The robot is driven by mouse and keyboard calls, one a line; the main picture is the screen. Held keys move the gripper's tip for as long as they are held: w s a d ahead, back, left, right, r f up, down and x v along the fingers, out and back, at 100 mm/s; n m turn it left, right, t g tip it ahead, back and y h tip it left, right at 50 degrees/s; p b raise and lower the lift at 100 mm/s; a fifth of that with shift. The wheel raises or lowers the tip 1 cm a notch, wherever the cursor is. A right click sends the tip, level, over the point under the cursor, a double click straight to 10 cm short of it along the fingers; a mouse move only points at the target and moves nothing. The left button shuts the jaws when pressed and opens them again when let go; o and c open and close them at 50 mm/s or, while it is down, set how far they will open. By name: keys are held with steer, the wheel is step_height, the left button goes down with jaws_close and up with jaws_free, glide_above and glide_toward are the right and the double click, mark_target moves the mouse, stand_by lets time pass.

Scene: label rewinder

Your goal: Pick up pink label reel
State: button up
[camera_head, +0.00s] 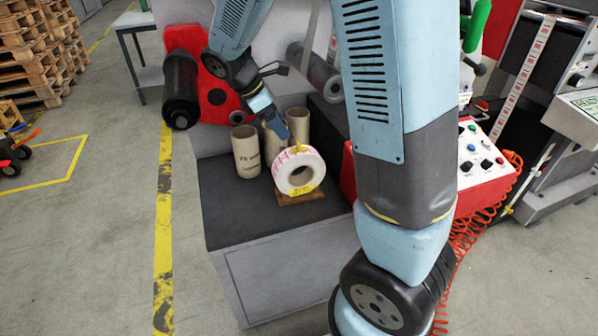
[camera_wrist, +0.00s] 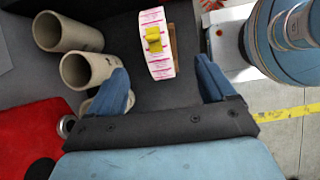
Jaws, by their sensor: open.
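The pink label reel (camera_head: 299,171) is a white ring with pink print and yellow tape on its rim. It stands upright on a small wooden base (camera_head: 300,197) on a dark-topped cabinet. In the wrist view the reel (camera_wrist: 158,52) shows edge-on, ahead of my gripper (camera_wrist: 168,80) and between the lines of its two blue fingers. The fingers are open and spread wide, with nothing between their tips. In the head view my gripper (camera_head: 277,128) hangs above and slightly left of the reel, apart from it.
Cardboard cores stand close left of the reel: one in front (camera_head: 246,151) and others behind. In the wrist view a core (camera_wrist: 85,69) lies close to the left finger. A red control box (camera_head: 484,150) with buttons stands to the right. The cabinet top (camera_head: 232,212) in front is clear.

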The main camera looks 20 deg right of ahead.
mark_target(297, 150)
steer(key=x, duration=0.9)
steer(key=shift+w+a+f, duration=0.1)
steer(key=shift+w+a, duration=0.05)
steer(key=shift+w, duration=0.1)
steer(key=shift+w+x, duration=0.15)
steer(key=shift+x, duration=1.15)
steer(key=shift+w+x, duration=0.15)
steer(key=shift+x, duration=1.1)
jaws_close()
